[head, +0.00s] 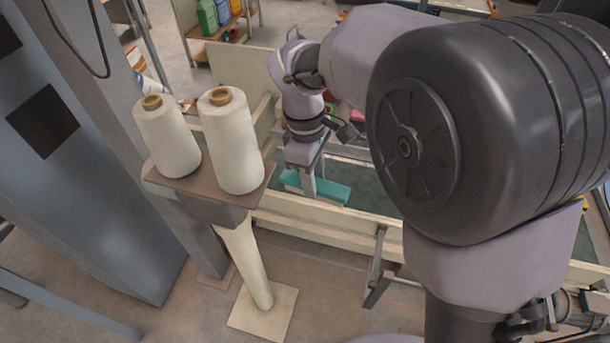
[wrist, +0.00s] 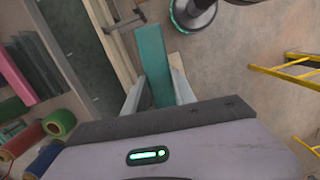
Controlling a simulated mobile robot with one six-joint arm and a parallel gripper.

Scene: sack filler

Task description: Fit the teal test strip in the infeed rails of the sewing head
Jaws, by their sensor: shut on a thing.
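The teal test strip (head: 332,191) is a long flat bar held over the cream-sided conveyor in the head view. My gripper (head: 308,188) points down and is shut on it. In the wrist view the strip (wrist: 152,55) runs away from between the two pale fingers of my gripper (wrist: 158,88), its far end over bare floor beside the conveyor edge. The part between the fingers is partly covered. I cannot make out the sewing head or its infeed rails for certain in either view.
A post-mounted shelf (head: 195,187) with two white thread cones (head: 231,140) stands left of my gripper. Cream conveyor side boards (head: 330,226) run in front of the strip. In the wrist view a yellow ladder (wrist: 291,71) lies right and coloured spools (wrist: 59,123) lower left.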

